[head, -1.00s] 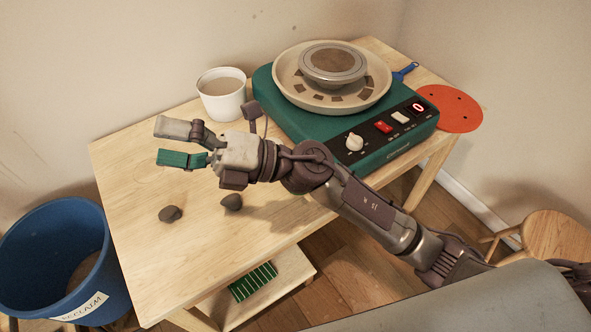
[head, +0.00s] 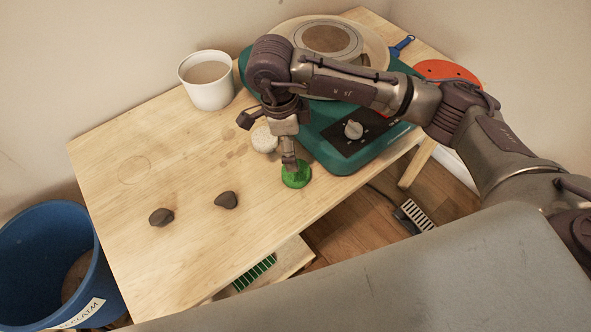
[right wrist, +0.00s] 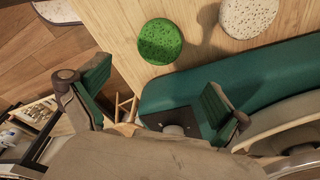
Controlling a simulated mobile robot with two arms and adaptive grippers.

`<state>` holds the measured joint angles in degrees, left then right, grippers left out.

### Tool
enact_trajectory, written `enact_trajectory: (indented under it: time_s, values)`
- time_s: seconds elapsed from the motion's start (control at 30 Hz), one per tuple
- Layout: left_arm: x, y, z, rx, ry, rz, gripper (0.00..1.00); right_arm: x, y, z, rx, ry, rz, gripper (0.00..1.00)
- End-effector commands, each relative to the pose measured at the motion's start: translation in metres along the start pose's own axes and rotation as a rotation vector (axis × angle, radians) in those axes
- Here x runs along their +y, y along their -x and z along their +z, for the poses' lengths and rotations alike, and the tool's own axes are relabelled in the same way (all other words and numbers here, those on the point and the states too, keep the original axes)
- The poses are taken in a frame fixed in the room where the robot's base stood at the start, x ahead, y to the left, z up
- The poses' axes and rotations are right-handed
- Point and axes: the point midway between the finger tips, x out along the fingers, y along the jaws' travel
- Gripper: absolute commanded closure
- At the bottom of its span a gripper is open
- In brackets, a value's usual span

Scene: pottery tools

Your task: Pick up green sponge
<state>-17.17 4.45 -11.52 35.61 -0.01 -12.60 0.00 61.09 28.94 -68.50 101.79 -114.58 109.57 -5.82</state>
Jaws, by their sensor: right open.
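The green sponge (head: 297,179) is a round, flat, speckled disc on the wooden table, near its front edge beside the pottery wheel. It also shows whole in the right wrist view (right wrist: 160,41). My right gripper (head: 291,163) points down over the sponge in the head view and partly covers it. In the right wrist view my right gripper (right wrist: 157,92) has its two green-padded fingers wide apart, with nothing between them. The sponge lies beyond the fingertips there, apart from both. My left gripper is not in view.
A white speckled sponge (head: 264,139) lies close behind the green one. The green pottery wheel (head: 345,158) stands to the right. A white cup (head: 208,91) stands at the back. Two dark lumps, one left (head: 161,217) and one right (head: 227,200), lie on the otherwise clear left side.

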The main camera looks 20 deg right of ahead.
Motion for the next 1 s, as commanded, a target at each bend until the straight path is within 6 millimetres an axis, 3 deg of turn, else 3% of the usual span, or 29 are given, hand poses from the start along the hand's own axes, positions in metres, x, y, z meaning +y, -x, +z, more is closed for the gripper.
enact_trajectory:
  time_s: [0.13,0.43,0.7,1.0]
  values:
    - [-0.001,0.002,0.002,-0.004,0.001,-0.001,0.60,0.001,-0.027,0.000,0.001,-0.001,0.003,0.00]
    - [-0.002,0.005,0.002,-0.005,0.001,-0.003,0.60,0.002,-0.051,0.003,-0.002,0.000,0.004,0.00]
    - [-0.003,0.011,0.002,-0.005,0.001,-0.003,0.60,0.004,-0.089,0.007,-0.002,0.000,0.004,0.00]
    - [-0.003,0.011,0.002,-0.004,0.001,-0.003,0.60,0.003,-0.094,0.007,-0.004,0.001,0.001,0.00]
